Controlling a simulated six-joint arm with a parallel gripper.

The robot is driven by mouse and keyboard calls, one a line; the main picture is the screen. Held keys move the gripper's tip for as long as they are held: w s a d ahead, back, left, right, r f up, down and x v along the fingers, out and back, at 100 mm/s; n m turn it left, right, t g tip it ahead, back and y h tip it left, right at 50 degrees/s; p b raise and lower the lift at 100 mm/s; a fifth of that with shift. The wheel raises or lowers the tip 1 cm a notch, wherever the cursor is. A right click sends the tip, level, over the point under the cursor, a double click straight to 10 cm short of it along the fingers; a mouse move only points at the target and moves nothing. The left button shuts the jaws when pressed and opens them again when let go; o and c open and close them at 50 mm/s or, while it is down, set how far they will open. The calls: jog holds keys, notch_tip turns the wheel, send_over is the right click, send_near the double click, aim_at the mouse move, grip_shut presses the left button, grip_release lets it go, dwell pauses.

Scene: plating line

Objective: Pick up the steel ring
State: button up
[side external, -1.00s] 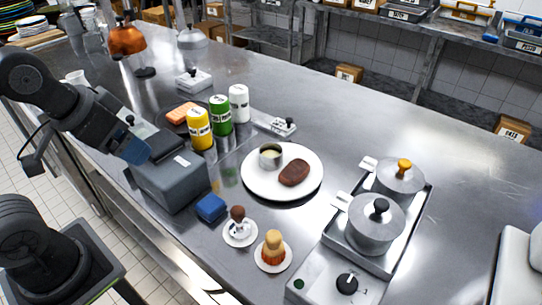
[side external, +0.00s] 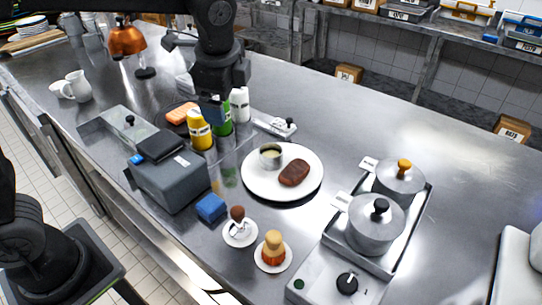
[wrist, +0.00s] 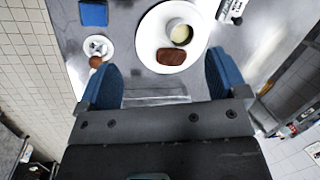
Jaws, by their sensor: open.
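The steel ring (side external: 270,156) stands on the white plate (side external: 258,187), beside a brown piece of meat (side external: 294,173). Something pale fills it. In the wrist view the ring (wrist: 180,33) shows ahead of the jaws, above the meat (wrist: 171,56) on the plate (wrist: 148,50). My gripper (wrist: 165,82) is open, its two blue fingers spread wide with nothing between them. In the side view my gripper (side external: 213,112) hangs above the bottles, left of the plate and apart from the ring. Its fingertips are partly hard to make out there.
Yellow (side external: 199,130), green and white (side external: 239,105) bottles stand under and behind my gripper. A grey machine (side external: 170,180) and a blue block (side external: 210,208) are left of the plate. Two lidded pots (side external: 376,226) stand at right.

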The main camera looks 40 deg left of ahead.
jog(key=w+d+f+m+g+y, duration=0.1)
jog(key=w+d+f+m+y, duration=0.1)
jog(key=w+d+f+m, duration=0.55)
send_over(270, 155)
jog(key=s+d, duration=0.1)
jog(key=d, duration=0.1)
notch_tip(270, 155, down, 7)
jog(key=shift+f, duration=0.2)
jog(key=shift+x, duration=2.7)
jog(key=shift+w+d, duration=0.1)
jog(key=shift+w, duration=0.1)
jog(key=c, duration=1)
